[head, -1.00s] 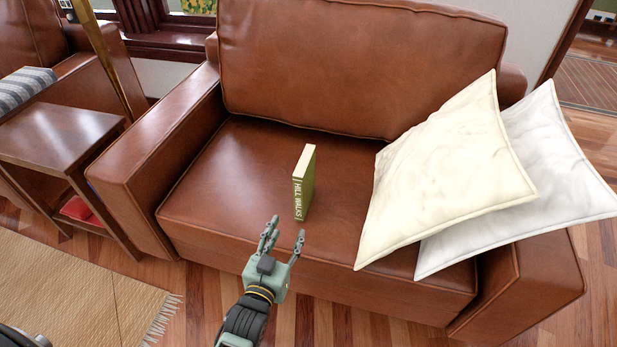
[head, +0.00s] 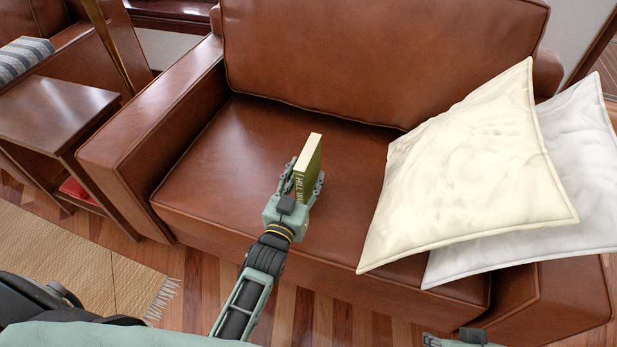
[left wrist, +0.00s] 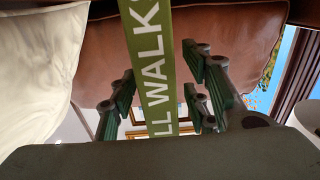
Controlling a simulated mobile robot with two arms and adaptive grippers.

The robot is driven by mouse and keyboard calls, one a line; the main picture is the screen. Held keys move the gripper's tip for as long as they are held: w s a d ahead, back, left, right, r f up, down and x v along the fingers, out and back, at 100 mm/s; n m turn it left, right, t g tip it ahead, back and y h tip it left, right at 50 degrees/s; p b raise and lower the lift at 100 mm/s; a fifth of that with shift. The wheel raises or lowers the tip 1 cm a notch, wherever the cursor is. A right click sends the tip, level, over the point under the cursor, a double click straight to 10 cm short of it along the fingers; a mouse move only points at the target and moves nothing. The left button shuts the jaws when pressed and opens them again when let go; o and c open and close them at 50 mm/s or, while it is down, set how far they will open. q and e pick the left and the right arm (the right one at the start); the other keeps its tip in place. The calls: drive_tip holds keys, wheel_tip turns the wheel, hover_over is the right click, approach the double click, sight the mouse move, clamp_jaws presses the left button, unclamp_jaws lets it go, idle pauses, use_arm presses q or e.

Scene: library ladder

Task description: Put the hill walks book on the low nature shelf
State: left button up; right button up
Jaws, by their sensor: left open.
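The hill walks book (head: 309,158), green with pale page edges, stands upright on the brown leather sofa seat. My left gripper (head: 304,180) is open around it, one finger on each side, with the spine facing the palm. In the left wrist view the green spine (left wrist: 155,65) with white letters runs between the spread fingers, with gaps showing on both sides. Part of my right gripper (head: 460,339) shows at the bottom edge; its fingers are out of frame. I do not see the low nature shelf.
A cream cushion (head: 470,165) and a white cushion (head: 575,190) lean at the sofa's right. The sofa's left arm (head: 150,115) rises beside the seat. A wooden side table (head: 55,108) stands at left, and a woven rug (head: 75,265) lies on the floor.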

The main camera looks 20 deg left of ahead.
use_arm(q)
drive_tip(key=shift+w, duration=1.15)
use_arm(e)
drive_tip(key=w, duration=0.1)
drive_tip(key=w+t, duration=0.1)
drive_tip(key=w, duration=0.1)
drive_tip(key=shift+a+r, duration=0.25)
drive_tip(key=shift+a, duration=0.15)
use_arm(q)
drive_tip(key=shift+c, duration=0.4)
clamp_jaws()
